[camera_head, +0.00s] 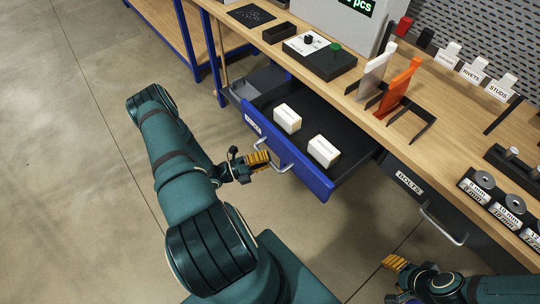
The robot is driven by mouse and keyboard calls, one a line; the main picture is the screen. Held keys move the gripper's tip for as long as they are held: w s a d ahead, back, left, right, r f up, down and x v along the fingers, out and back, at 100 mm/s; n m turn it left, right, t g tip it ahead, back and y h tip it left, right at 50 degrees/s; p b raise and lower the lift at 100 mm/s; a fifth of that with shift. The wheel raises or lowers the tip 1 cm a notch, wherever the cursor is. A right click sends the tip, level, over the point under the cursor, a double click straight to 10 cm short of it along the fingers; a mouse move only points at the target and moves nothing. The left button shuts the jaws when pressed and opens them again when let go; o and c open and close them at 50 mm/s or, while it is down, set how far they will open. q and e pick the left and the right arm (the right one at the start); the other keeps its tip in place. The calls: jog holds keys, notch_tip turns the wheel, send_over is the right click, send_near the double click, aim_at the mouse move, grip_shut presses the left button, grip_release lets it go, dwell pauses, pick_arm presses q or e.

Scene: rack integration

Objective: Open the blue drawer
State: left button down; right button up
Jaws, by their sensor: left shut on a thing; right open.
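The blue drawer (315,178) is pulled out from under the workbench, with its dark inside showing. Two small white boxes stand in it, a left one (287,118) and a right one (323,151). My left gripper (268,163) is at the drawer's front, shut on its silver handle (287,168). My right gripper (393,268) is open and empty at the bottom right, below the bench and apart from the drawer.
A dark drawer labelled BOLTS (408,183) is beside the blue drawer, its handle (443,227) sticking out. The wooden workbench (425,135) carries a control box (320,57), an orange bracket (400,86) and labelled holders. Open concrete floor (80,200) lies left.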

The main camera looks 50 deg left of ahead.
pick_arm(q)
jog(key=c, duration=1)
grip_release()
jog(key=v, duration=1.2)
jog(key=shift+f, duration=0.1)
